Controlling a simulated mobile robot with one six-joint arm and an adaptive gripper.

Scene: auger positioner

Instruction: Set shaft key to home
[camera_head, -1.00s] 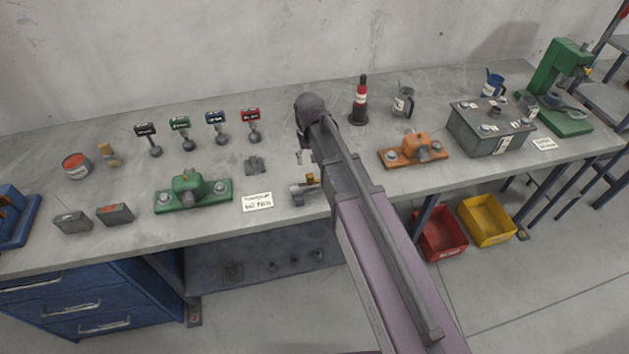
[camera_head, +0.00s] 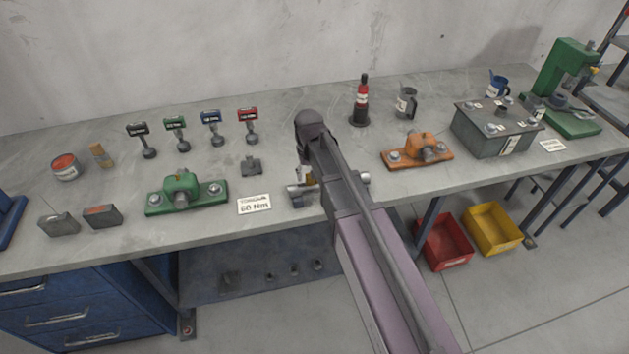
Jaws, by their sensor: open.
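My arm reaches over the bench, and its end (camera_head: 304,172) is low at the bench's front part, mostly hidden behind my own wrist. The fingers are open, and I cannot make out anything between them. Right at it lies a metal device with a horizontal cylindrical part (camera_head: 300,196) and a small yellow-orange piece. My arm covers its middle, and a round metal end (camera_head: 364,179) shows on the arm's right side. I cannot make out which piece is the shaft key. A small dark grey block (camera_head: 251,167) lies to the left, apart from my gripper.
A green bearing block (camera_head: 185,192) and a label card (camera_head: 254,203) are to the left. An orange bearing block (camera_head: 417,153) and a grey box (camera_head: 493,135) are to the right. Several tagged knobs, a red-black bottle (camera_head: 361,103) and a mug (camera_head: 405,103) stand behind.

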